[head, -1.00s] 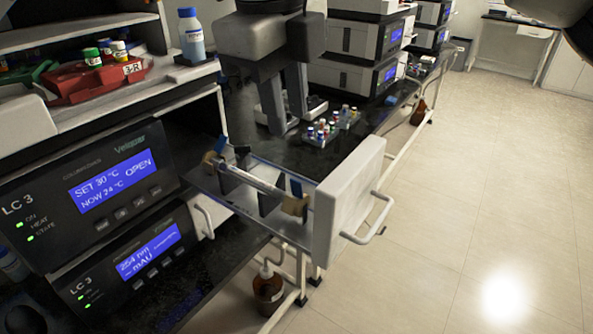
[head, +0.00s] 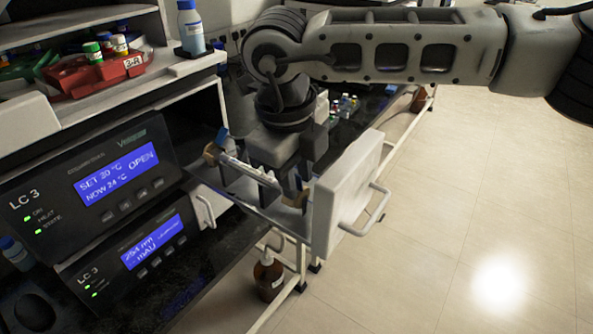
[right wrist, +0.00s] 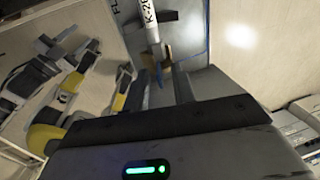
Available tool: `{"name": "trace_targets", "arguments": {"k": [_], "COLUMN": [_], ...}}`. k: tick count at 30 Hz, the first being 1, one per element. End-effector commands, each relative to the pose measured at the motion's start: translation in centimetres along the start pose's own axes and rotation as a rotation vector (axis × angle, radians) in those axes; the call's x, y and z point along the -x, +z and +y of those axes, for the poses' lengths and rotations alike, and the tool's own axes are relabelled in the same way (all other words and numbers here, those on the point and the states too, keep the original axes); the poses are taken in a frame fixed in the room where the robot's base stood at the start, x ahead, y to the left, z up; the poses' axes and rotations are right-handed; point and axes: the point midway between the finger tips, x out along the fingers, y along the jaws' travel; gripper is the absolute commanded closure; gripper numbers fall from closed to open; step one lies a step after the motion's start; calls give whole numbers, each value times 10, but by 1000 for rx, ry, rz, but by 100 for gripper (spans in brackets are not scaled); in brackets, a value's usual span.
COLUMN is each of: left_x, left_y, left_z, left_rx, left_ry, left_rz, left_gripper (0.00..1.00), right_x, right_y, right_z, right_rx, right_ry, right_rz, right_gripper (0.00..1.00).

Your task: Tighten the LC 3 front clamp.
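The LC 3 column oven (head: 95,185) has its drawer (head: 350,190) pulled out. A pale column (head: 248,172) lies along the drawer, held by tan clamp blocks at both ends. The rear clamp (head: 212,152) has a blue lever standing up. The front clamp (head: 295,199), by the drawer front, is partly hidden behind my right gripper (head: 300,180). In the right wrist view the fingers of my right gripper (right wrist: 162,88) are apart, with the front clamp's blue lever (right wrist: 159,76) between them. I cannot tell whether they touch it. My left gripper is not in view.
A second LC 3 unit (head: 140,255) sits below. A red rack with vials (head: 110,75) and a blue-capped bottle (head: 190,30) stand above. Small vials (head: 345,103) lie behind the drawer. The floor at right is clear.

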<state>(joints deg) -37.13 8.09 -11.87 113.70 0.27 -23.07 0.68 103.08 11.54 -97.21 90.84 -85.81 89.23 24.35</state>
Motion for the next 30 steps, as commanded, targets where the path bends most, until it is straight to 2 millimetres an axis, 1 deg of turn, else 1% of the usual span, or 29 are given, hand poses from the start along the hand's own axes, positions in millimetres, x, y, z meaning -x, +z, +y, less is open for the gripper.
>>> {"name": "trace_targets", "arguments": {"k": [1, 2, 3, 4, 13, 17, 23, 30], "left_x": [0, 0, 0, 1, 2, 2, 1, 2], "left_y": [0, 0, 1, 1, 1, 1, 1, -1], "left_z": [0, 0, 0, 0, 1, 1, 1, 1], "left_rx": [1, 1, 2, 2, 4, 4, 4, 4], "left_ry": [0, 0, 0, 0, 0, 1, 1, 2], "left_rz": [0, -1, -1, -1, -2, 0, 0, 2], "left_gripper": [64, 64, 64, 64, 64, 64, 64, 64], "right_x": [0, 0, 0, 0, 0, 0, -1, -3], "right_y": [0, 0, 0, 0, 0, 0, 0, 0], "right_z": [0, 0, 0, 0, -1, -3, -9, -20], "right_rx": [0, 0, 0, 0, -2, -3, -6, -8], "right_ry": [0, 0, 0, 0, 9, 41, 152, 362], "right_rz": [0, 0, 0, 0, 0, 0, 0, -1], "right_gripper": [74, 83, 94, 100, 100, 100, 100, 100]}}
